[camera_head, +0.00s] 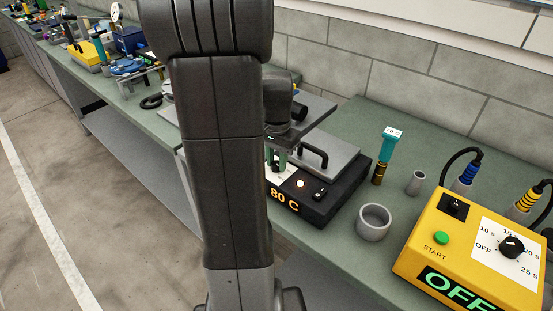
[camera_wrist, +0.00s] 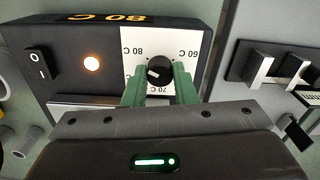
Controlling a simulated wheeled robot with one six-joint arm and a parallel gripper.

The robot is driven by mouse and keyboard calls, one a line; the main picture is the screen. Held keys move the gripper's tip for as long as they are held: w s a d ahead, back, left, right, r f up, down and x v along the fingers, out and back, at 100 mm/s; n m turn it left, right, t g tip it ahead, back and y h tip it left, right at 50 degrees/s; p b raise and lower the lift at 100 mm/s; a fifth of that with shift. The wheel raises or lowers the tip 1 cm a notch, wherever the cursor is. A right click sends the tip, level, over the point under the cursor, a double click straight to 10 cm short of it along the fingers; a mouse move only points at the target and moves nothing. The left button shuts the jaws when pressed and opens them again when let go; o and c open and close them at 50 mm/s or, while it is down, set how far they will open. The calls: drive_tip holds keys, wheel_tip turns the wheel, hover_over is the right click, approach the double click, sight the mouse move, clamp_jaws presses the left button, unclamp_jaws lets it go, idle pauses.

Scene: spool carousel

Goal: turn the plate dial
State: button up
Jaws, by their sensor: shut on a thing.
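The plate dial (camera_wrist: 160,69) is a black knob on a white scale panel (camera_wrist: 190,45) marked 60 C, 70 C and 80 C, upside down in the wrist view. My gripper (camera_wrist: 161,80) has green fingers, one on each side of the knob, and is shut on it. The black hot plate unit (camera_head: 322,205) shows 80 C in orange on its front display (camera_wrist: 108,18). Its lamp (camera_wrist: 91,63) glows beside the rocker switch (camera_wrist: 40,62). In the head view my arm hides part of the unit's left side and most of the dial.
A yellow timer box (camera_head: 415,262) reading OFF stands to the right. A grey cup (camera_head: 374,222), a small grey cone-shaped piece (camera_head: 415,182) and a teal-topped tool (camera_head: 386,155) stand between it and the plate. A black handle (camera_head: 314,157) rises from the plate's top.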

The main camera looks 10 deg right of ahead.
sight(277, 163)
drive_tip(key=shift+r+m, duration=0.1)
drive_tip(key=shift+m, duration=0.4)
drive_tip(key=o, duration=1)
wheel_tip(277, 163, up, 14)
drive_tip(key=shift+f, duration=0.2)
wheel_tip(277, 163, down, 14)
drive_tip(key=shift+r, duration=0.1)
idle(0.6)
